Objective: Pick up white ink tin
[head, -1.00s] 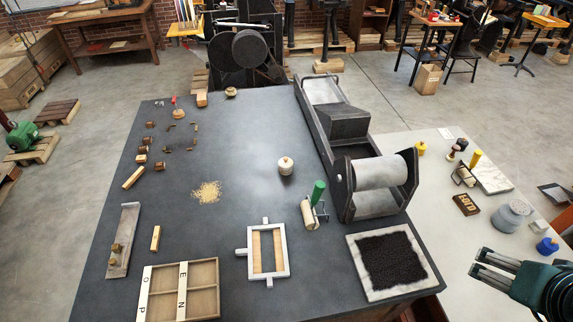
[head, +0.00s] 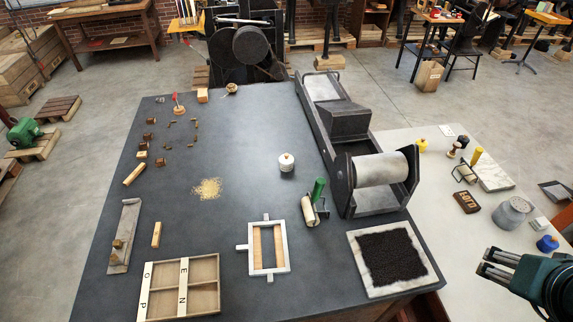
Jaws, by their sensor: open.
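My gripper (head: 484,262) is at the lower right, over the pale side table. Its jaws are open and empty, pointing left. It is well apart from the white tin, with the press and the bead tray between them in the picture.
The roller press (head: 381,170) stands right of the tin. A green-handled roller (head: 315,200), a white frame (head: 268,250) and a tray of dark beads (head: 393,257) lie nearer. Blue (head: 547,244) and yellow (head: 422,145) tins stand on the side table (head: 440,225). Table around the white tin is clear.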

